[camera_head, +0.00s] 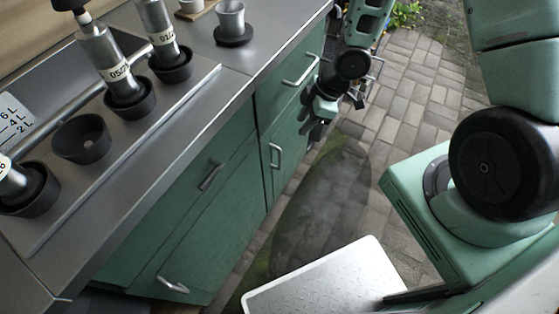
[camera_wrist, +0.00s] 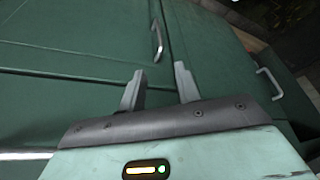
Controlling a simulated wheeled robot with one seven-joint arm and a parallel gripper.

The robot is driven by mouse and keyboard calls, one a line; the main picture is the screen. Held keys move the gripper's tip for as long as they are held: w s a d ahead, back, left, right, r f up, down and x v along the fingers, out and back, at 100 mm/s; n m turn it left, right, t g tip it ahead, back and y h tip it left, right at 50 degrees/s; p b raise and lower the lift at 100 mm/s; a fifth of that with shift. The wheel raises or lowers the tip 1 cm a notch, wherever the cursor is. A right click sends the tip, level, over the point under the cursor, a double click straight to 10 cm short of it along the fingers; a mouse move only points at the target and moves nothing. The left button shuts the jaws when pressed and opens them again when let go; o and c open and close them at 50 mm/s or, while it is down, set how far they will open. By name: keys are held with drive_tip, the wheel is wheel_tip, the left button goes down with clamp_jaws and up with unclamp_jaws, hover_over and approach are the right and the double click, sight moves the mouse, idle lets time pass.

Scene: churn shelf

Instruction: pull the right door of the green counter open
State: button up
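The green counter (camera_head: 205,225) stands along the left and middle of the head view. Its right door (camera_head: 289,147) is below a drawer and looks shut. The door has an upright metal handle (camera_head: 275,156) near its left edge. My gripper (camera_head: 318,112) is in front of the counter's right part, to the right of and above that handle in the picture. In the wrist view my gripper (camera_wrist: 157,74) is open, with nothing between its fingers. A metal bar handle (camera_wrist: 158,40) shows on a green panel just beyond the fingertips, apart from them.
The drawer above has its own handle (camera_head: 300,70). Another handle (camera_wrist: 270,83) lies at the right of the wrist view. Metal containers in dark cup holders (camera_head: 82,138) stand on the counter top. The paved floor (camera_head: 415,75) right of the counter is open.

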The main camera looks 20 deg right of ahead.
drive_tip(key=b, duration=0.4)
hover_over(280, 168)
drive_tip(key=f, duration=1.5)
drive_tip(key=shift+w+f, duration=0.3)
drive_tip(key=shift+f, duration=0.1)
clamp_jaws()
